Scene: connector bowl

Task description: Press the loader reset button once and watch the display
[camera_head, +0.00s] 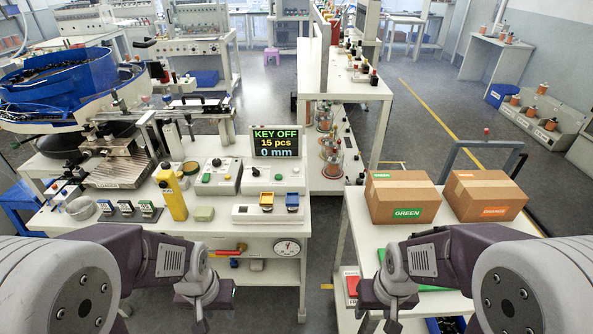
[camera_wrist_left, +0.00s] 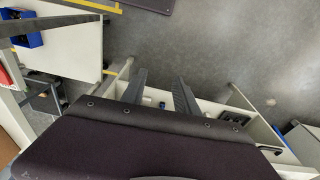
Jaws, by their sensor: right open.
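The display (camera_head: 276,142) stands at the back of the left workbench and reads "KEY OFF", "15 pcs", "0 mm". The loader (camera_head: 118,172), a metal fixture with a "LOADER" label, is at the bench's left. A pale control box (camera_head: 213,176) with a green button (camera_head: 206,178) and a black knob is right of it. I cannot tell which control is the loader reset button. My left gripper (camera_head: 203,318) is low before the bench's front edge; in the left wrist view its fingers (camera_wrist_left: 160,90) are apart and empty. My right gripper (camera_head: 392,322) is open before the right table, touching nothing visible.
A yellow post-like device (camera_head: 172,192) stands on the bench, beside several small switch boxes. A box with yellow and blue parts (camera_head: 268,208) is near the front edge. Two cardboard boxes, green-labelled (camera_head: 402,198) and orange-labelled (camera_head: 484,195), sit on the right table. A gap separates the tables.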

